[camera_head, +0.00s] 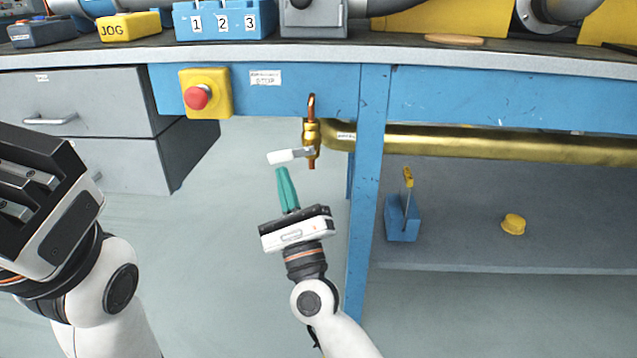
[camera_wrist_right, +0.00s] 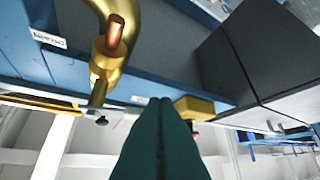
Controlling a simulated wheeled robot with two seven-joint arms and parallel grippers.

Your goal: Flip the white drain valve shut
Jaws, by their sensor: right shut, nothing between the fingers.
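The drain valve (camera_head: 311,136) is brass with copper pipe ends and hangs under the bench's front edge, left of a blue leg. Its white lever (camera_head: 287,157) points left, roughly horizontal and crosswise to the upright copper pipe. My right gripper (camera_head: 282,172) is shut and empty, its teal fingers pointing up, with the tips just below the lever's free end. I cannot tell whether they touch. In the right wrist view the brass valve (camera_wrist_right: 106,62) is left of the fingers (camera_wrist_right: 161,102); the lever is not clear there.
A red emergency button (camera_head: 196,97) on a yellow box is left of the valve. A brass pipe (camera_head: 480,142) runs right. The blue leg (camera_head: 367,190) stands close right of my right gripper. Grey drawers (camera_head: 75,105) are left. A lower shelf (camera_head: 455,240) holds small items.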

